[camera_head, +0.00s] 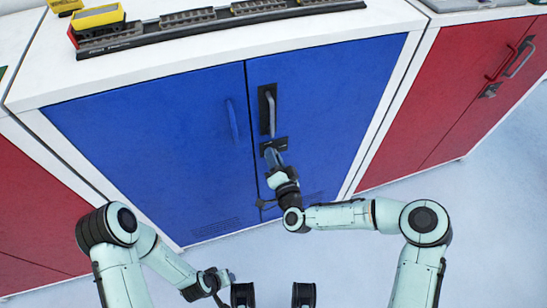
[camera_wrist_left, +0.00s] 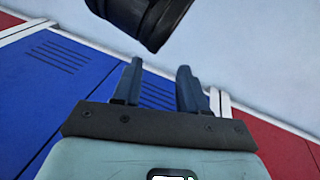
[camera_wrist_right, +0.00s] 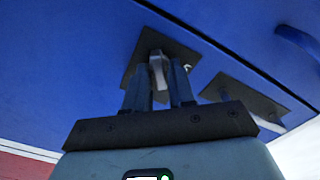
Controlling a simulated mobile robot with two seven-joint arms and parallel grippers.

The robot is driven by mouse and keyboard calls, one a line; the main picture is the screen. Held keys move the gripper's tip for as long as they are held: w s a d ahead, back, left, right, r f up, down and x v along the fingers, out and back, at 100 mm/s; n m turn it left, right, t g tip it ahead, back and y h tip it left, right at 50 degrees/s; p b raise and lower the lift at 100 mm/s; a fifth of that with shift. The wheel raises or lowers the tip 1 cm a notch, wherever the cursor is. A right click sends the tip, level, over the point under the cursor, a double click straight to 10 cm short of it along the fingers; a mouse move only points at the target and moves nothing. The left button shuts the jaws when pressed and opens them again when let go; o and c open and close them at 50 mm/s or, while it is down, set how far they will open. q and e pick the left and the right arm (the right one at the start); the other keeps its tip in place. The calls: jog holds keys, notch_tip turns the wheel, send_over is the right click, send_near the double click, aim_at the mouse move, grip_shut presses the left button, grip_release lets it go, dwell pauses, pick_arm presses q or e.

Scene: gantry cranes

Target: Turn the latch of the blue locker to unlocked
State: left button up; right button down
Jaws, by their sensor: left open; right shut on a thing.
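The blue locker (camera_head: 150,140) has two doors, with its latch plate (camera_head: 280,144) on the right door near the seam, below a grey bar handle (camera_head: 268,112). My right gripper (camera_head: 272,158) is at the latch. In the right wrist view its fingers (camera_wrist_right: 158,82) are shut on the pale grey latch knob (camera_wrist_right: 158,70), which stands out from a dark plate. The fingers partly hide the knob, so its exact angle is hard to tell.
A blue handle (camera_head: 232,120) is on the left blue door. Red lockers stand on the left (camera_head: 35,200) and right (camera_head: 460,90). Model train wagons (camera_head: 190,18) and yellow pieces (camera_head: 98,17) lie on the white top. The pale floor in front is free.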

pick_arm(q)
jog(key=shift+w+a+f+b, duration=0.4)
jog(key=shift+w+f, duration=0.1)
jog(key=shift+w, duration=0.25)
pick_arm(e)
jog(key=shift+f+m, duration=0.2)
jog(key=shift+m, duration=3.4)
jog(key=c, duration=1.2)
grip_release()
jog(key=shift+o, duration=0.2)
pick_arm(q)
jog(key=shift+g, duration=0.3)
jog(key=s, duration=0.1)
jog(key=s+d+r+p, duration=0.1)
jog(key=s+r+p, duration=0.1)
jog(key=shift+s+d+r, duration=0.15)
jog(key=shift+d, duration=0.2)
pick_arm(e)
jog(key=v, duration=1.3)
jog(key=shift+s, duration=0.2)
